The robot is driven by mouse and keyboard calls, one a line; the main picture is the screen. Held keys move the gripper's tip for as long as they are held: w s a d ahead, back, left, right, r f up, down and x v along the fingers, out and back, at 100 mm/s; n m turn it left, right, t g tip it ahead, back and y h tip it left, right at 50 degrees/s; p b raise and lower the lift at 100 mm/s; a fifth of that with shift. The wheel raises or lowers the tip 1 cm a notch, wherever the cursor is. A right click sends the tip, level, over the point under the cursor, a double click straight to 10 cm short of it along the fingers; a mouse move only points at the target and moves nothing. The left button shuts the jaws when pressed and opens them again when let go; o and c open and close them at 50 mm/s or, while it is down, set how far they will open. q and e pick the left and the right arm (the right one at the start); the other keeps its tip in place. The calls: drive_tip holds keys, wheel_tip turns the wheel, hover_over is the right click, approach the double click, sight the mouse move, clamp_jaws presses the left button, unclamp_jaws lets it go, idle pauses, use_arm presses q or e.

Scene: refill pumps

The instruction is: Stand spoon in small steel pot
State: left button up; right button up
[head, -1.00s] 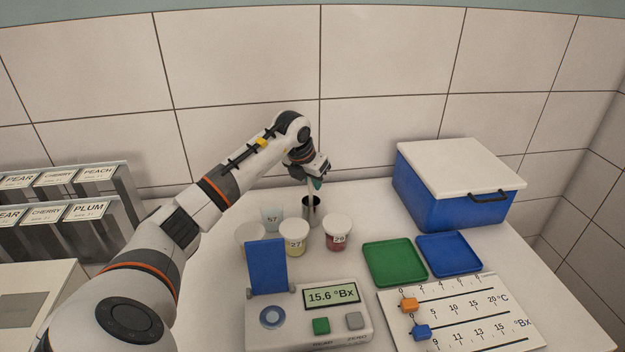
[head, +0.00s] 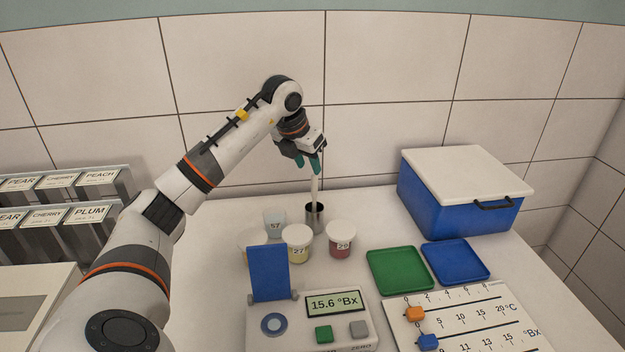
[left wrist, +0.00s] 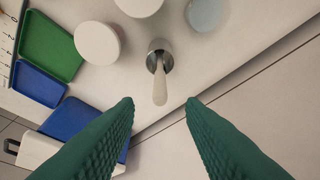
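The small steel pot (head: 314,219) stands on the table near the wall, behind the cups; it also shows in the left wrist view (left wrist: 152,62). The pale spoon (head: 315,188) stands in the pot with its handle up, close to upright; its handle shows in the left wrist view (left wrist: 160,88). My left gripper (head: 309,163) is above the spoon. In the left wrist view its green fingers (left wrist: 161,102) are wide apart with nothing between them, clear of the handle. The spoon's lower end is hidden in the pot. My right gripper is not in view.
Lidded cups (head: 340,238) (head: 297,243) and a cup marked 57 (head: 275,222) stand close to the pot. A refractometer (head: 312,318), green tray (head: 398,270), blue tray (head: 455,260) and lidded blue box (head: 450,205) lie to the front and right.

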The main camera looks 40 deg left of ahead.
use_arm(q)
drive_tip(key=v, duration=0.2)
drive_tip(key=shift+s+r, duration=0.15)
drive_tip(key=shift+r, duration=0.2)
